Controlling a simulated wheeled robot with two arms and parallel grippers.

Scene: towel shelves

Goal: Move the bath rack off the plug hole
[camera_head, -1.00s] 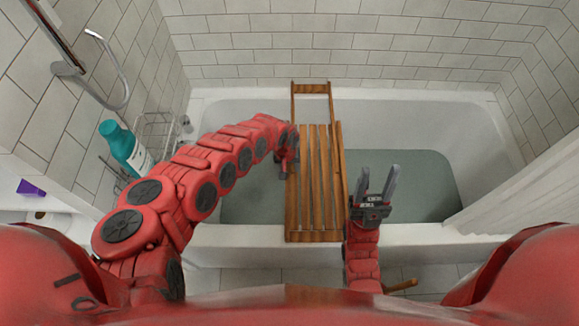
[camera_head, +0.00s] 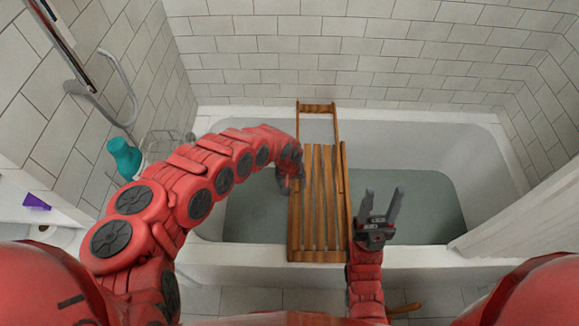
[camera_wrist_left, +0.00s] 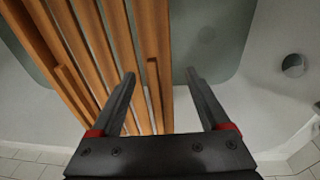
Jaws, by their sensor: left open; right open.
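The wooden bath rack (camera_head: 322,200) lies across the bathtub from the front rim to the back rim. My left gripper (camera_head: 285,185) is at the rack's left edge, partly hidden by its own arm. In the left wrist view it is open (camera_wrist_left: 160,78), with one finger over the slats (camera_wrist_left: 112,35) and the other beyond the rack's edge, over the tub. My right gripper (camera_head: 382,195) is open and empty, just right of the rack's front end.
The bathtub (camera_head: 445,150) holds grey-green water or has a grey-green floor. A round metal fitting (camera_wrist_left: 294,65) sits on its wall. A teal bottle (camera_head: 124,158) and wire rack (camera_head: 160,145) stand at the left. A white curtain or panel (camera_head: 525,205) hangs at the right.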

